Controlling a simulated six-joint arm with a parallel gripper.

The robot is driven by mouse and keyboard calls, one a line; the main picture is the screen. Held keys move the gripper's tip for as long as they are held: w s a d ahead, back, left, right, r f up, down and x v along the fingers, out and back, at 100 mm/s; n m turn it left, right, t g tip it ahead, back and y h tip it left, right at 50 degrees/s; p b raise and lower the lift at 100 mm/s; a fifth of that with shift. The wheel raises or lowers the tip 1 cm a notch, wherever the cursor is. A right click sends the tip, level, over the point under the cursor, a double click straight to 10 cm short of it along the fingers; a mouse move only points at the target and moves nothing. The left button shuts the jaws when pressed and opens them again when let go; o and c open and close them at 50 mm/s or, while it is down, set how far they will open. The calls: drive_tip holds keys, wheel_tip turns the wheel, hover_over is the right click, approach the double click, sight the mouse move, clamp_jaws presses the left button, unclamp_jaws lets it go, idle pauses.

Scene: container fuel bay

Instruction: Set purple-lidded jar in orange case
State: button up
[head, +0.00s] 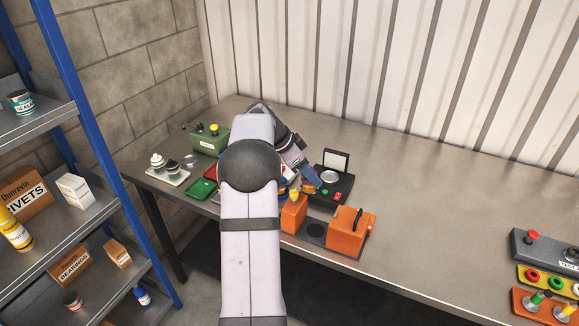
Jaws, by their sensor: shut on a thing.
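My arm reaches over the workbench, and its forearm and wrist hide much of what lies beneath. My gripper (309,177) is only partly in view beyond the elbow; its fingertips are hard to make out. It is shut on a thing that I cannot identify. I cannot make out a purple-lidded jar. An orange case (350,232) with a dark handle stands near the bench's front edge, right of my forearm. A smaller orange block (293,215) with something yellow above it stands to its left. A dark plate with a round spot lies between them.
A black device (333,190) with an upright panel is behind the orange pieces. Left of my arm are a green box (210,139), a white tray (166,175) and a green tray (202,188). Button boxes (545,250) stand far right. The bench's right middle is clear. Shelving (85,130) rises at left.

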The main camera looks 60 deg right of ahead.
drive_tip(key=s+a+f+n+b, duration=0.1)
drive_tip(key=s+f+b, duration=0.1)
drive_tip(key=f, duration=0.7)
drive_tip(key=shift+s+f+t, duration=0.3)
drive_tip(key=shift+s+f, duration=0.1)
drive_tip(key=shift+s, duration=0.35)
drive_tip(key=shift+f, duration=0.2)
drive_tip(key=shift+f, duration=1.3)
drive_tip(key=shift+f+b, duration=0.55)
drive_tip(key=shift+b, duration=0.45)
drive_tip(key=shift+f+b, duration=0.15)
drive_tip(key=shift+b, duration=0.15)
drive_tip(key=shift+b, duration=0.55)
drive_tip(key=shift+f+b, duration=0.75)
drive_tip(key=shift+b, duration=0.8)
